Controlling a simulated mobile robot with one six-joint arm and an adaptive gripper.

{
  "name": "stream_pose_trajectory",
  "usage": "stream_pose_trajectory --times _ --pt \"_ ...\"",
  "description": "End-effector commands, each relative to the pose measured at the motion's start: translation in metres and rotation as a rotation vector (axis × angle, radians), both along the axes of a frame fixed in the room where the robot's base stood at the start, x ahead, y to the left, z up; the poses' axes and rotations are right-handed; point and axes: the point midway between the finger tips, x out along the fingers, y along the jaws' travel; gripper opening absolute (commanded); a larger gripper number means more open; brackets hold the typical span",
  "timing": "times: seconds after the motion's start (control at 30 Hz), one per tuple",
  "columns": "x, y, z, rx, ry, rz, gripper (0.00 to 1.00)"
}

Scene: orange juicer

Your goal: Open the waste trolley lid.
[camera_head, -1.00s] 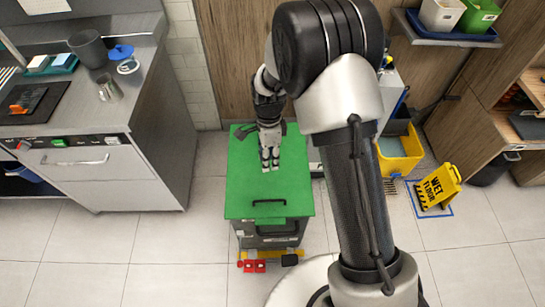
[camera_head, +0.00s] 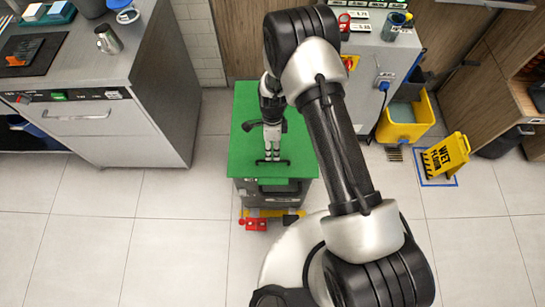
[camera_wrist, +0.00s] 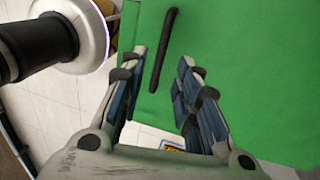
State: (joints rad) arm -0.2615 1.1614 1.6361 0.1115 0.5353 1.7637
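The waste trolley is a dark grey box with a flat green lid (camera_head: 248,105), in the middle of the head view. The lid lies flat and shut. A black bar handle (camera_head: 271,162) is near the lid's front edge, and it also shows in the wrist view (camera_wrist: 163,50). My gripper (camera_head: 273,158) points down over the front part of the lid, close to the handle. In the wrist view my gripper (camera_wrist: 165,55) is open, with the handle seen between and beyond its fingertips. I cannot tell if the fingers touch the lid.
A steel counter unit (camera_head: 130,110) stands left of the trolley. A yellow mop bucket (camera_head: 405,122) and a yellow wet floor sign (camera_head: 446,154) are to the right. Red and yellow parts (camera_head: 257,223) stick out at the trolley's front foot. Tiled floor in front is clear.

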Motion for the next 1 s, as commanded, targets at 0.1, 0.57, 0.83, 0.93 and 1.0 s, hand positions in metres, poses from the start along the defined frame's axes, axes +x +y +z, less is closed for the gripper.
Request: stream_pose_trajectory --times 0.1,0.57,0.83,0.93,1.0 --pt "-0.005 0.0 -0.023 -0.001 0.002 0.001 0.3" --pt "-0.009 0.0 -0.044 0.0 -0.001 0.001 0.3" --pt "-0.009 0.0 -0.044 0.0 -0.001 0.001 0.18" --pt "-0.009 0.0 -0.044 0.0 -0.001 0.001 0.11" --pt "-0.009 0.0 -0.044 0.0 -0.001 0.001 0.07"
